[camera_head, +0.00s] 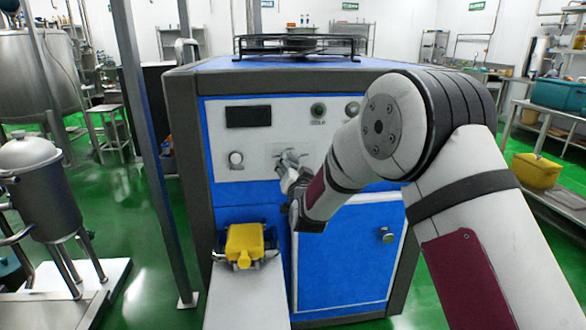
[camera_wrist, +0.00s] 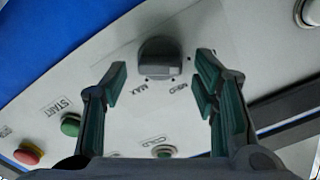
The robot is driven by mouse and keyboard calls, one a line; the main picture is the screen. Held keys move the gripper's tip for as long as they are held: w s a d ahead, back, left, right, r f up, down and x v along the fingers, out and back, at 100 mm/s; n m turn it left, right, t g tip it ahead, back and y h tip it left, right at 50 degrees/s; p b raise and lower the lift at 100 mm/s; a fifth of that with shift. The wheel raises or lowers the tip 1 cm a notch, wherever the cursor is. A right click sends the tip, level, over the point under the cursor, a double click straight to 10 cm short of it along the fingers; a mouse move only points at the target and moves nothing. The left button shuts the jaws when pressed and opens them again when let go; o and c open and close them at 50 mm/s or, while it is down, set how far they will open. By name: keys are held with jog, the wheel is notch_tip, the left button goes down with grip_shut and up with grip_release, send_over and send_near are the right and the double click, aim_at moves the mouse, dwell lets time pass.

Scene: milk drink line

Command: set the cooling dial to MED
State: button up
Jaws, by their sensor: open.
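The cooling dial (camera_wrist: 159,57) is a dark knob on the pale control panel, seen in the wrist view just beyond and between my fingertips. MAX and MED labels are printed below it; which mark it points to is not clear. My gripper (camera_wrist: 160,82) is open, with one finger on each side of the dial's near end and a gap on both sides. In the head view my gripper (camera_head: 287,168) is at the front panel of the blue machine (camera_head: 340,260) and partly hides the dial area. Contact with the dial cannot be told.
A white round knob (camera_head: 236,158) and dark display (camera_head: 248,117) are left of my gripper.

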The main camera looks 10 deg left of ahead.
jog(key=shift+w+a, duration=0.15)
jog(key=shift+w, duration=0.35)
jog(key=c, duration=1.1)
